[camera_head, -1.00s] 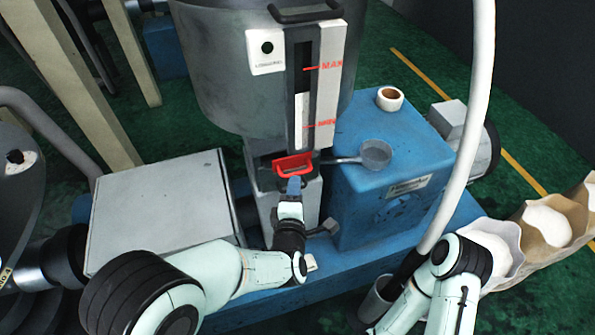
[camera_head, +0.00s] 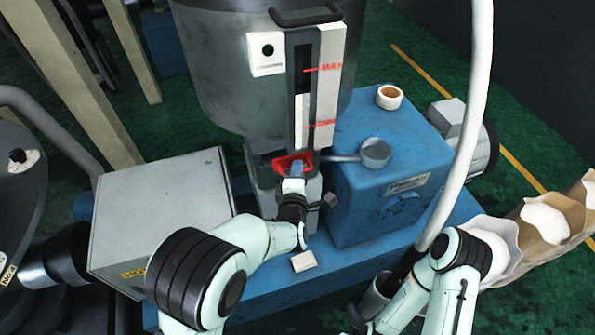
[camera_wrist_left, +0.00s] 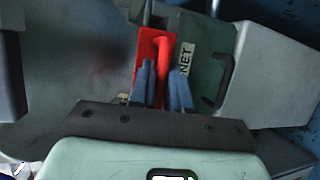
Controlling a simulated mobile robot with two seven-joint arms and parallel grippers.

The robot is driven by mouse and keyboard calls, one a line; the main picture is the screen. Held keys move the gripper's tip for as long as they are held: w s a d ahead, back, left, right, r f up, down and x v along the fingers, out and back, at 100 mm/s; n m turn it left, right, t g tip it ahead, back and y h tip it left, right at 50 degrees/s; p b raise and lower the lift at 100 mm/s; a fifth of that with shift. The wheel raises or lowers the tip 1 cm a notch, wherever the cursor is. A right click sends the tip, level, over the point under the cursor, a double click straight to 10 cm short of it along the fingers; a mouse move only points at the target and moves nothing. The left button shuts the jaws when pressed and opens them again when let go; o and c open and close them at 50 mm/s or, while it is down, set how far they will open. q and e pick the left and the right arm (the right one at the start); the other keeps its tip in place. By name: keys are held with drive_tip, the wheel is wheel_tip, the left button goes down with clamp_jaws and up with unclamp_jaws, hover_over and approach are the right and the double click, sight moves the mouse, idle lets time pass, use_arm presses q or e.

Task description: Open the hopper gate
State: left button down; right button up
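The hopper gate's red handle (camera_head: 283,165) is at the foot of the grey hopper (camera_head: 215,90), below the level gauge (camera_head: 303,95). My left gripper (camera_head: 296,168) has reached the handle from the front, its blue fingers overlapping it. In the left wrist view the red handle bar (camera_wrist_left: 162,62) lies between the two blue fingers (camera_wrist_left: 162,88), one on each side. The gap is narrow; I cannot tell whether both fingers press on the bar. My right arm shows at lower right, but its gripper is not visible.
A grey box (camera_head: 160,210) is at left. A white hose (camera_head: 470,160) and several open sacks (camera_head: 545,222) are at right.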

use_arm(q)
drive_tip(key=shift+s+d+f+b, duration=0.1)
drive_tip(key=shift+s+f+b, duration=0.05)
drive_tip(key=shift+b, duration=0.15)
drive_tip(key=s+d+b, duration=0.3)
drive_tip(key=s+b, duration=0.3)
drive_tip(key=s, duration=0.4)
use_arm(e)
wheel_tip(320, 180, down, 7)
drive_tip(key=s, duration=0.1)
drive_tip(key=shift+r, duration=0.15)
use_arm(q)
drive_tip(key=shift+d, duration=0.1)
drive_tip(key=c, duration=1.2)
unclamp_jaws()
drive_tip(key=shift+o, duration=0.2)
drive_tip(key=shift+r, duration=0.2)
